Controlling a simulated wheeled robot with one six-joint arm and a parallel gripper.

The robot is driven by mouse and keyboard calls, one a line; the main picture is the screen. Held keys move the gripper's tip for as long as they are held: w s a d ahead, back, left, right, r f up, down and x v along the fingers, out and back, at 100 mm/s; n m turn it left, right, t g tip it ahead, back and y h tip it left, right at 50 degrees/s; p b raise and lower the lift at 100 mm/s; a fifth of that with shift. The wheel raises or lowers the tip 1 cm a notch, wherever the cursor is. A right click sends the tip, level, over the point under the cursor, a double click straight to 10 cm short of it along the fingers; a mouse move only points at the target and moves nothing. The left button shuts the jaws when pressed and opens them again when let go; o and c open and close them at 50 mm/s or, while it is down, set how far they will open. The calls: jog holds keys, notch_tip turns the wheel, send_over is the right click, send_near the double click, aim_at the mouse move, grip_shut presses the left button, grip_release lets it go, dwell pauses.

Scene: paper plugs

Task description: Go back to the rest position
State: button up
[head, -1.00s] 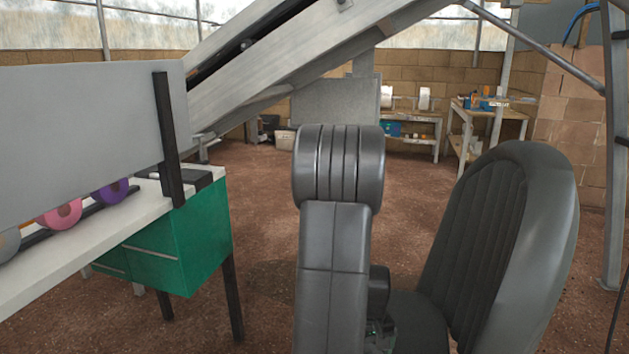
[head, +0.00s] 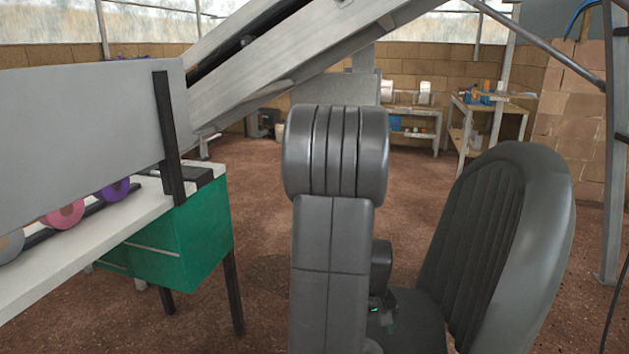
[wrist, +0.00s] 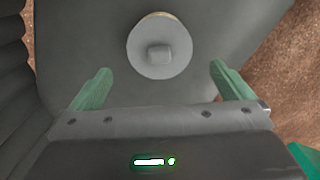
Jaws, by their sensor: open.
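In the wrist view my gripper (wrist: 157,85) is open, its two green fingers wide apart with nothing between the tips. A round pale grey disc with a square knob (wrist: 158,50) shows just beyond the fingertips, over a dark grey surface. I cannot tell whether this disc is a plug, nor exactly how far it is from the fingers. In the head view my arm is folded upright in the middle. My gripper's fingers are hidden there; only a small green light shows low behind the arm.
A black ribbed seat (head: 487,262) stands close to the right of my arm. On the left a white bench (head: 62,258) over a green cabinet (head: 187,238) bears pink (head: 64,214) and purple (head: 114,190) rolls. A sloping metal beam (head: 290,62) crosses above. Behind, the brown floor is open.

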notch_tip(320, 180, down, 9)
jog(key=b, duration=0.2)
jog(key=shift+f+b, duration=0.1)
jog(key=shift+b, duration=0.2)
jog(key=shift+r+p, duration=0.3)
notch_tip(320, 180, up, 10)
jog(key=p, duration=0.3)
jog(key=shift+w+p, duration=0.1)
jog(key=shift+p, duration=0.25)
jog(key=w+a+f+m+p, duration=0.2)
jog(key=w+a+f+p, duration=0.2)
jog(key=a+p, duration=0.8)
jog(key=w+p, duration=0.1)
jog(key=p, duration=0.9)
jog(key=shift+w+f+m+p, duration=0.2)
jog(key=shift+f+m+p, duration=0.15)
jog(key=shift+m, duration=0.05)
